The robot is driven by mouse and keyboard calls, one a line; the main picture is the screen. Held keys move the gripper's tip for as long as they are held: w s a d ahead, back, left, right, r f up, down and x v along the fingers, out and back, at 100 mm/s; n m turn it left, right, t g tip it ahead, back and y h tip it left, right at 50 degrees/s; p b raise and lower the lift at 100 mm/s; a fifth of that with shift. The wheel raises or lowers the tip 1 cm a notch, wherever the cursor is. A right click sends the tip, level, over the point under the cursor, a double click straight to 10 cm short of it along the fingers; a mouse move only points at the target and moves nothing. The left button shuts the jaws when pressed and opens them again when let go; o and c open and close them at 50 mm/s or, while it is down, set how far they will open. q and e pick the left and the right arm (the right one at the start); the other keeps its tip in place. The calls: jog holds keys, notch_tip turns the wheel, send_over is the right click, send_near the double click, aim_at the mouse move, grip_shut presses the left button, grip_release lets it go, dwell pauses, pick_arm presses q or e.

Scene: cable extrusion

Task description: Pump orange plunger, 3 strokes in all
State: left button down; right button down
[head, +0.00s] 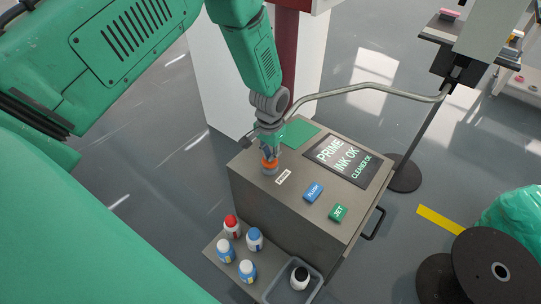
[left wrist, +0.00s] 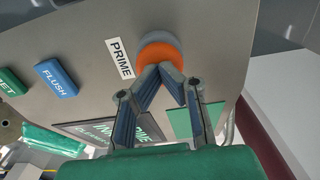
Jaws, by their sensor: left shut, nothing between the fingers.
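The orange plunger (head: 270,165) stands on the top of the grey cabinet (head: 250,190), near its left corner. In the left wrist view the plunger (left wrist: 160,54) is a round orange cap beside the PRIME label (left wrist: 120,58). My left gripper (head: 268,150) is directly over the plunger, with its fingers shut and empty. In the left wrist view the fingertips (left wrist: 165,70) meet at the near edge of the orange cap and overlap it. I cannot tell whether they touch it. My right gripper is in neither view.
A blue FLUSH button (head: 313,192) and green JET button (head: 338,213) are on the cabinet top. A screen (head: 340,160) reads PRIME, INK OK, CLEANER OK. Several bottles (head: 232,226) stand on a lower shelf beside a grey tray (head: 315,286). A bent pipe (head: 370,87) passes behind.

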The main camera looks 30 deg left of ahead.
pick_arm(q)
jog(key=shift+r+p, duration=1.8)
jog(key=shift+r, duration=0.5)
jog(key=shift+f, duration=0.2)
jog(key=shift+f+b, duration=1.65)
jog(key=shift+f, duration=0.55)
jog(key=shift+r, duration=0.25)
jog(key=shift+r+p, duration=1.9)
jog(key=shift+r, duration=0.25)
jog(key=shift+r, duration=0.1)
